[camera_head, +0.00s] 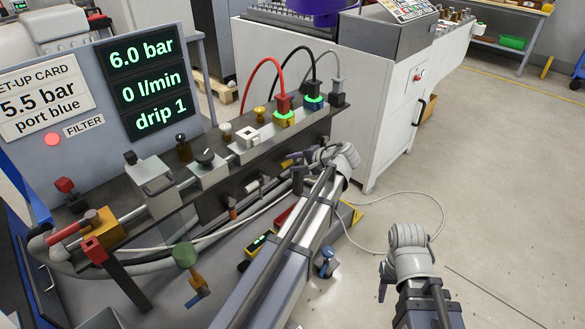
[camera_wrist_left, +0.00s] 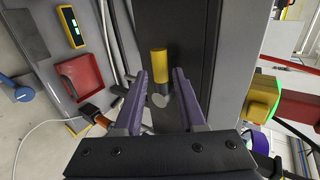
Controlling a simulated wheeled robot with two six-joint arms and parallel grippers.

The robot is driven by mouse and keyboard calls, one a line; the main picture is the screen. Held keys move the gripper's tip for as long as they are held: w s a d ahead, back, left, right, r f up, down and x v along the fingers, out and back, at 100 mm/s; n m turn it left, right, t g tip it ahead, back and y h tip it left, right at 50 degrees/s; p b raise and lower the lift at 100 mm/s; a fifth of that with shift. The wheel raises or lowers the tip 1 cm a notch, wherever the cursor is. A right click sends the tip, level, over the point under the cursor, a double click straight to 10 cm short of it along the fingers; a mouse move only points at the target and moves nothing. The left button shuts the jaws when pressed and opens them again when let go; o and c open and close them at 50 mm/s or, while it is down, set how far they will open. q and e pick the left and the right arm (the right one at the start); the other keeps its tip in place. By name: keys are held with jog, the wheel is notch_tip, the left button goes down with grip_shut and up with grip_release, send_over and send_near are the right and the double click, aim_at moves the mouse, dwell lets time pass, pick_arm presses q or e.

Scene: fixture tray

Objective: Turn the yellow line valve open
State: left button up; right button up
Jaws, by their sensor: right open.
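In the left wrist view a yellow cylinder (camera_wrist_left: 159,60), which I take for the yellow line valve's handle, stands out from a dark panel. A grey rounded piece sits at its lower end. My left gripper (camera_wrist_left: 160,76) is open, its two purple fingers to either side of the cylinder with small gaps. In the head view my left gripper (camera_head: 294,168) is under the front edge of the fixture rail, below the yellow connector (camera_head: 284,117); the arm partly hides this spot. My right gripper (camera_head: 383,281) is open and empty over the floor at the right.
The display panel (camera_head: 150,80) reads 6.0 bar, 0 l/min, drip 1. A brass block (camera_head: 102,228) with a red lever sits at the rail's left end. The right floor is free.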

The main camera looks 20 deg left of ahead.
pick_arm(q)
jog(key=shift+x, duration=0.75)
jog(key=shift+c, duration=0.2)
grip_shut()
dwell(0.7)
